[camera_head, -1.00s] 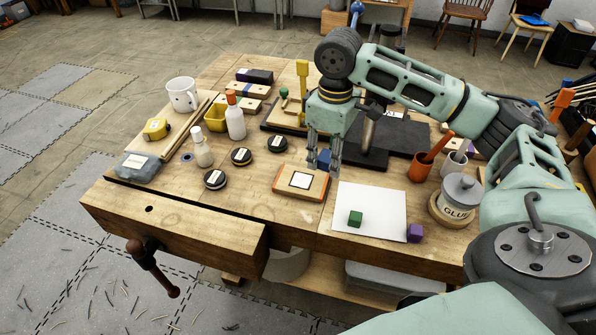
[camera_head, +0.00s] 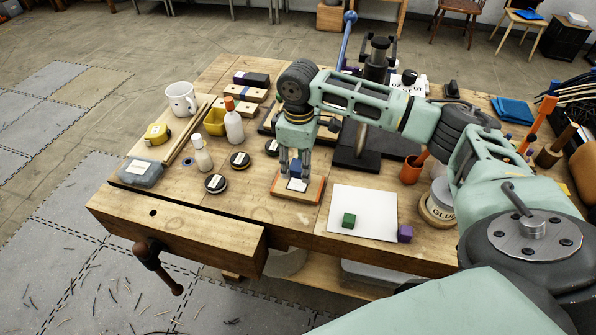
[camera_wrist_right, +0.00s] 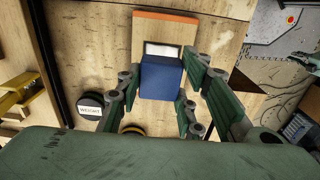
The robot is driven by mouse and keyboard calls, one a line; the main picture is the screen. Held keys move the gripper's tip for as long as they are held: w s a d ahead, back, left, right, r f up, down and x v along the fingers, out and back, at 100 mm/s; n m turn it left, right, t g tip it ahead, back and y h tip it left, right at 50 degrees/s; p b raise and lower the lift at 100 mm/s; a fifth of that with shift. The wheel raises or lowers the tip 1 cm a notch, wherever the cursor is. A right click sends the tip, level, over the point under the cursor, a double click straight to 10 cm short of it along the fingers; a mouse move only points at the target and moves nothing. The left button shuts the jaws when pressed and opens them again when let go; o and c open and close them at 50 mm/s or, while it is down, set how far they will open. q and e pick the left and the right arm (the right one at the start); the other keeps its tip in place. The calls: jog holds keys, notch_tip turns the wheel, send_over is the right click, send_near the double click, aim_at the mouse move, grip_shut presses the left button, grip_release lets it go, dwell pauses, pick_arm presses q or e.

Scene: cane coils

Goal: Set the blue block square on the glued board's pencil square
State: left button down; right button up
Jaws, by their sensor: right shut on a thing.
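The blue block (camera_head: 295,170) is between the fingers of my right gripper (camera_head: 297,172), which is shut on it. In the right wrist view the blue block (camera_wrist_right: 160,77) sits between the fingertips and covers part of the white pencil square (camera_wrist_right: 162,50). The glued board (camera_head: 312,192), wooden with orange ends, lies on the bench under the gripper. The block is over the board's white square; whether it touches the board I cannot tell. My left gripper is not in view.
A white sheet (camera_head: 370,212) to the right holds a green block (camera_head: 348,220), with a purple block (camera_head: 405,233) at its corner. A glue pot (camera_head: 438,205) stands further right. Black-lidded tins (camera_head: 216,183) and bottles (camera_head: 234,122) stand to the left.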

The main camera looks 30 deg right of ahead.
aim_at(298, 173)
notch_tip(298, 173, down, 4)
jog(key=shift+r+p, duration=0.1)
jog(key=shift+p, duration=0.55)
jog(key=shift+a+f, duration=0.1)
jog(key=shift+f, duration=0.15)
jog(key=shift+f, duration=0.1)
jog(key=o, duration=1)
jog(key=shift+r, duration=0.5)
notch_tip(298, 173, up, 11)
jog(key=b, duration=0.3)
jog(key=shift+r, duration=0.2)
jog(key=shift+f, duration=0.1)
